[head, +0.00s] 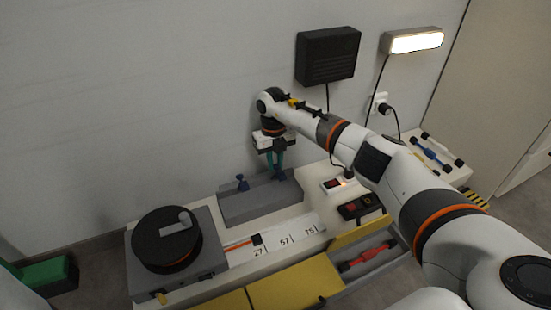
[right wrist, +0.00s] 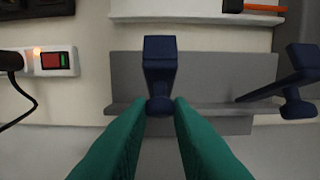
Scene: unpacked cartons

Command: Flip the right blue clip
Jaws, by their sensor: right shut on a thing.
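The right blue clip (right wrist: 160,60) is dark blue with a rounded knob at one end. It sits on the grey block (head: 262,206) and also shows in the head view (head: 279,175), partly hidden by my fingers. My right gripper (head: 276,168), with green fingers, reaches down over it. In the right wrist view the fingertips (right wrist: 160,106) are closed on either side of the knob. The left blue clip (head: 242,183) stands apart on the same block and shows at the right of the right wrist view (right wrist: 298,84). My left gripper is out of view.
A black reel (head: 167,240) on a grey base stands left of the block. A power strip (head: 338,186) with a lit switch lies right of it. Number cards (head: 285,240) and an open drawer with a red tool (head: 367,256) are in front. The wall is close behind.

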